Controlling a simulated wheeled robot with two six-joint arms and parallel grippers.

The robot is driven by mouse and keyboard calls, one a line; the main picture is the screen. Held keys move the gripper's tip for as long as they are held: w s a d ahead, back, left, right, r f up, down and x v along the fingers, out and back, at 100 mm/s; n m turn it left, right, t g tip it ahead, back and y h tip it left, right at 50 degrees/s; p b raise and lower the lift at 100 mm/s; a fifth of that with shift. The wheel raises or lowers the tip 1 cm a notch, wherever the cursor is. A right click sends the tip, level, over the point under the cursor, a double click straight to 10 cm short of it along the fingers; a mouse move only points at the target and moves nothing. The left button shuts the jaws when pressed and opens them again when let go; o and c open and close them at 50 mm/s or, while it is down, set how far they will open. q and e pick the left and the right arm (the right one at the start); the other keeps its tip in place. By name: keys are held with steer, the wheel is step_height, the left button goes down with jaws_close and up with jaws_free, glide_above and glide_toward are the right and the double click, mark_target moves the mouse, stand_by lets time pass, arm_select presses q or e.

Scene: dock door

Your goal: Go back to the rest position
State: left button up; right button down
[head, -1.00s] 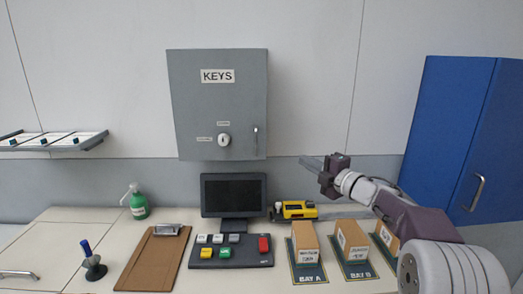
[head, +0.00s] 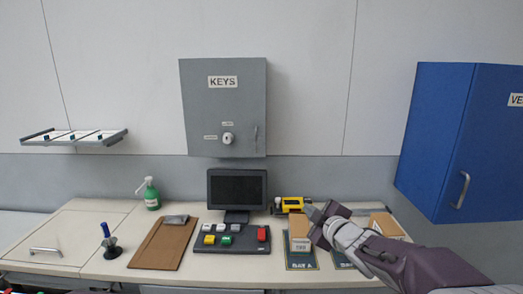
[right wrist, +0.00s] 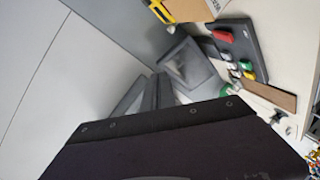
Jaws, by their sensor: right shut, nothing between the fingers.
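My right gripper (head: 318,213) is in the head view at the lower right, over the boxes on the counter. It is shut with nothing between its fingers. In the right wrist view its dark fingers (right wrist: 157,92) point toward the monitor (right wrist: 188,68) and the wall. The right forearm comes in from the lower right corner. My left gripper does not show in either view.
A grey key cabinet (head: 223,108) hangs on the wall above the monitor (head: 237,188). A blue cabinet (head: 440,130) hangs at right. The counter holds a button panel (head: 222,238), clipboard (head: 160,245), green bottle (head: 152,195), yellow device (head: 290,204) and boxes (head: 300,245).

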steer(key=s+d+f+m+g+h, duration=0.1)
steer(key=s+f+m+g, duration=0.15)
steer(key=f, duration=0.35)
steer(key=s+d+f+m+g+h, duration=0.1)
steer(key=s+d+f+m+h, duration=0.15)
steer(key=s+f, duration=0.2)
steer(key=s+f+m+g, duration=0.4)
steer(key=s+f, duration=0.3)
steer(key=s, duration=0.4)
steer(key=s+f+m+g, duration=0.5)
steer(key=s+f, duration=0.2)
steer(key=s, duration=0.4)
steer(key=shift+d+f+g, duration=0.2)
steer(key=shift+f+g, duration=0.1)
steer(key=shift+g, duration=0.05)
steer(key=shift+w, duration=0.1)
